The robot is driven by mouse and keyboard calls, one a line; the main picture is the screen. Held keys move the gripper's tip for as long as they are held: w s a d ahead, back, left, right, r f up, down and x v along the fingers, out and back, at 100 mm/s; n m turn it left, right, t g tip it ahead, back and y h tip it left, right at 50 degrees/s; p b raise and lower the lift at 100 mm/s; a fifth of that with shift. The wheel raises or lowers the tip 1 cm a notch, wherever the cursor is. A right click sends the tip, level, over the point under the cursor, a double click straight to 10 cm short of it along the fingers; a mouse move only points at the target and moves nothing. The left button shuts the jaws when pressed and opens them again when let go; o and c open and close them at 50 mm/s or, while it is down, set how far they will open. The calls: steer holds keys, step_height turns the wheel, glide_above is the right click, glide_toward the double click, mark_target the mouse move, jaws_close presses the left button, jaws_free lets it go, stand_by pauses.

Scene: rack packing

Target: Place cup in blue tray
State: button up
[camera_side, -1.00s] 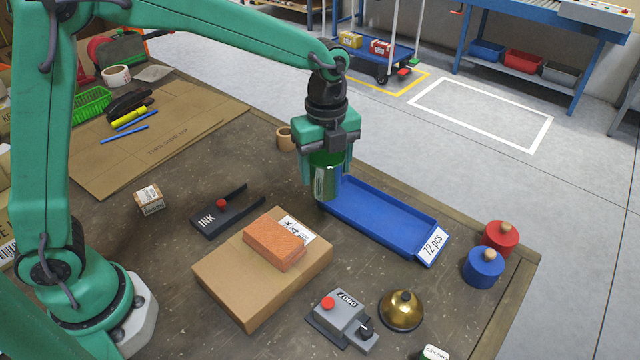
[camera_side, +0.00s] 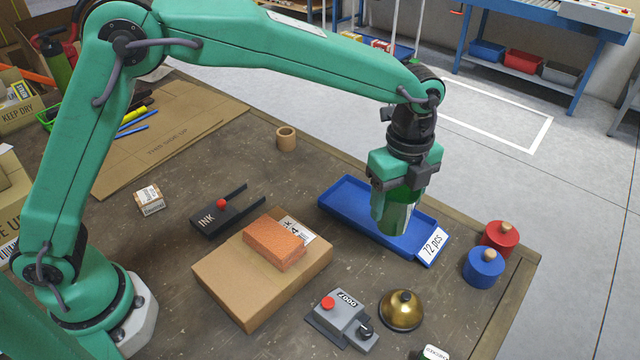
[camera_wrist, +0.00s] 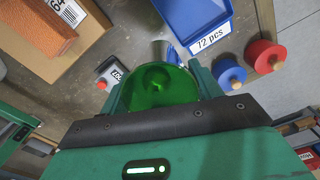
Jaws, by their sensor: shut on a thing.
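A green, see-through cup (camera_side: 394,218) is held upright between the fingers of my gripper (camera_side: 400,194). It also shows in the wrist view as a green round shape (camera_wrist: 160,86) between the two fingers. My gripper is shut on it. The blue tray (camera_side: 345,203) lies on the table, with a "72 pcs" label at its near right end. In the side view the cup overlaps the tray's right part and hides some of it; its exact height above the tray floor is hard to tell. In the wrist view the tray (camera_wrist: 190,14) is at the top.
A red knobbed weight (camera_side: 499,238) and a blue one (camera_side: 482,268) stand right of the tray. A brass bell (camera_side: 402,312) and a grey counter (camera_side: 345,318) are in front. A cardboard box (camera_side: 235,285) with an orange brick (camera_side: 274,246) lies left. A tape roll (camera_side: 286,139) stands behind.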

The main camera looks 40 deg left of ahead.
steer(key=shift+w+a+f, duration=1.1)
steer(key=shift+w+f, duration=0.35)
steer(key=shift+f, duration=0.3)
steer(key=shift+w+a+f, duration=1.05)
steer(key=shift+w+f, duration=0.4)
steer(key=shift+f, duration=0.3)
steer(key=shift+w+a+f, duration=1.1)
steer(key=shift+w+f, duration=0.35)
steer(key=shift+f, duration=0.3)
steer(key=shift+f, duration=0.15)
steer(key=o, duration=1)
step_height(320, 180, up, 12)
steer(key=shift+r, duration=0.15)
